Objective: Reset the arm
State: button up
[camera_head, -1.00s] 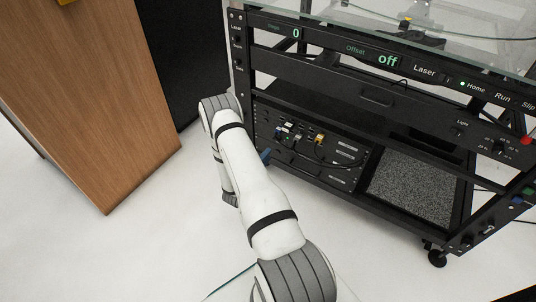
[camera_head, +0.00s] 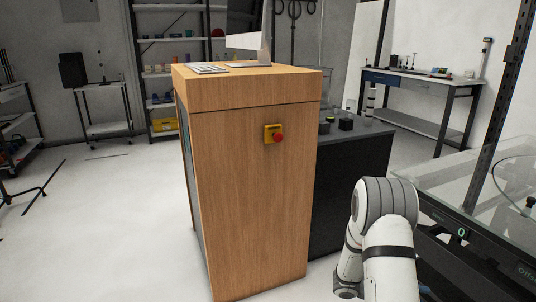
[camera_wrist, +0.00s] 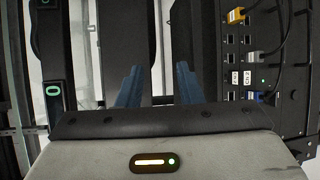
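My arm (camera_head: 386,245) is white with grey joints and black bands. It shows at the lower right of the head view, beside the black turntable rig (camera_head: 470,258). My gripper is outside the head view. In the wrist view my gripper (camera_wrist: 158,86) has two blue fingers set apart, with nothing visible between them. Past the fingers are dark parts of the rig. A panel of sockets (camera_wrist: 232,75) with yellow and grey plugs stands to their right, and a lit green display (camera_wrist: 52,91) is at the left.
A wooden cabinet (camera_head: 250,190) with a red stop button (camera_head: 277,137) stands left of my arm. A dark cabinet (camera_head: 350,180) is behind it. A workbench (camera_head: 420,82) and shelves (camera_head: 165,40) are at the back. The floor at left is mostly clear.

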jog(key=s+a+r+m+g+y+p, duration=0.1)
jog(key=s+a+r+y+p, duration=0.35)
jog(key=r, duration=0.75)
jog(key=s+a+r+m+g+y+p, duration=0.1)
jog(key=s+a+r+y+p, duration=0.2)
jog(key=s+a+r+p, duration=0.55)
jog(key=s+a+r+n+t+y+p, duration=0.1)
jog(key=s+a+r+t+y+p, duration=0.1)
jog(key=a+r, duration=0.5)
jog(key=s+a+r+n+t+y+p, duration=0.1)
jog(key=s+a+r+t+y+p, duration=0.2)
jog(key=r, duration=1.1)
jog(key=a+t+y+p, duration=0.1)
jog(key=a+y+p, duration=0.2)
jog(key=p, duration=0.1)
jog(key=shift+a+r+t, duration=0.15)
jog(key=shift+a+t, duration=0.25)
